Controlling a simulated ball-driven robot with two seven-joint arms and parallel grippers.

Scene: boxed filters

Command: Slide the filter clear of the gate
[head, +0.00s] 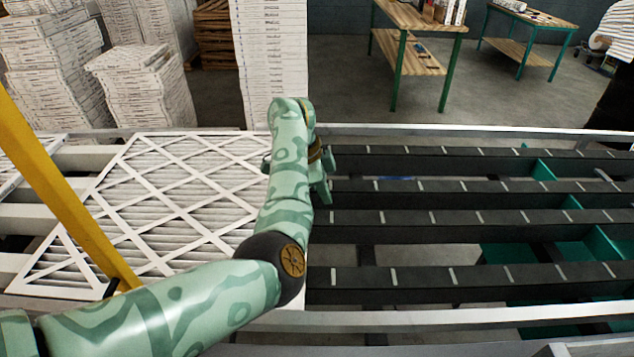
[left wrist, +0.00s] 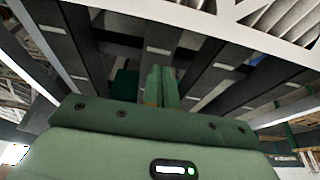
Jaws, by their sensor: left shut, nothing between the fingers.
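The filter (head: 195,185), a flat white-framed panel with pleats and a diagonal lattice, lies on the conveyor left of my forearm in the head view. A yellow bar (head: 60,190), apparently the gate, slants across its left part; I cannot tell whether they touch. My left gripper (head: 324,188) is at the filter's right side, over the dark rails, and my arm hides part of that edge. In the left wrist view my left gripper's fingers (left wrist: 161,86) are together and empty, with the filter's white edge (left wrist: 225,30) above. My right gripper is not in view.
The dark slotted rails (head: 450,220) to the right are clear, with open gaps between them. Pale side rails (head: 470,130) border the conveyor. Another filter (head: 12,170) shows at the left edge. Stacks of boxed filters (head: 272,60) and workbenches (head: 425,20) stand behind.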

